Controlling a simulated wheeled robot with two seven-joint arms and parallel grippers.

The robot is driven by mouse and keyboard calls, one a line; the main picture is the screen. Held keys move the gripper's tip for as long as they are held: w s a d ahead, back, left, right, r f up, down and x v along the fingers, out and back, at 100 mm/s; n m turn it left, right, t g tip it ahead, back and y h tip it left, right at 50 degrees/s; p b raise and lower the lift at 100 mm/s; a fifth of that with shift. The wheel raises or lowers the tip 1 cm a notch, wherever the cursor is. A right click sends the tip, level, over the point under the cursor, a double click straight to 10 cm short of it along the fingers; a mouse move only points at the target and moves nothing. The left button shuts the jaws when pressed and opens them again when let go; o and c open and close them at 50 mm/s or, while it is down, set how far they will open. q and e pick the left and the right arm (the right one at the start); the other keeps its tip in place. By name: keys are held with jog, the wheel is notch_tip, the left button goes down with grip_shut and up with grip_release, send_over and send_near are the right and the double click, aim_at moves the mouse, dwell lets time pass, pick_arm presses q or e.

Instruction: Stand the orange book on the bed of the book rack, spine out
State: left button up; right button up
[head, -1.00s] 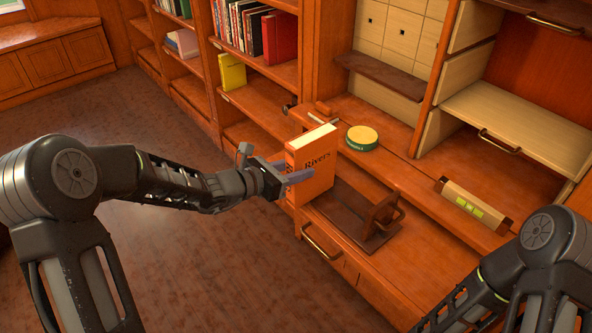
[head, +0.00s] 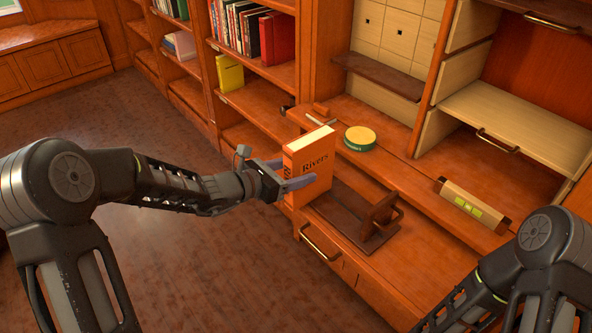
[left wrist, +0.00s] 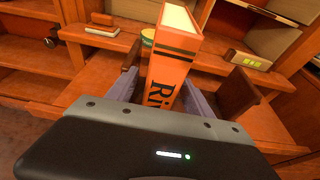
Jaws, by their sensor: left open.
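The orange book (head: 308,166) with "Rivers" on its cover stands upright at the left end of the dark brown book rack (head: 343,212). Its lower edge is partly hidden, so its exact contact with the bed cannot be told. In the left wrist view the orange book (left wrist: 172,72) has its lettered spine facing my gripper. My left gripper (head: 285,174) is open, with one finger on each side of the book. The fingers also show in the left wrist view (left wrist: 160,97). My right arm shows at lower right, but its gripper is out of view.
The rack's end panel (head: 383,213) stands to the right of the book. A round yellow and green tin (head: 361,138) sits behind on the counter. A wooden block with green squares (head: 472,204) lies farther right. Bookshelves (head: 262,75) stand at the back; the floor at left is clear.

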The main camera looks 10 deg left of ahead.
pick_arm(q)
jog(key=shift+f, duration=0.15)
jog(key=v, duration=0.8)
dwell(0.4)
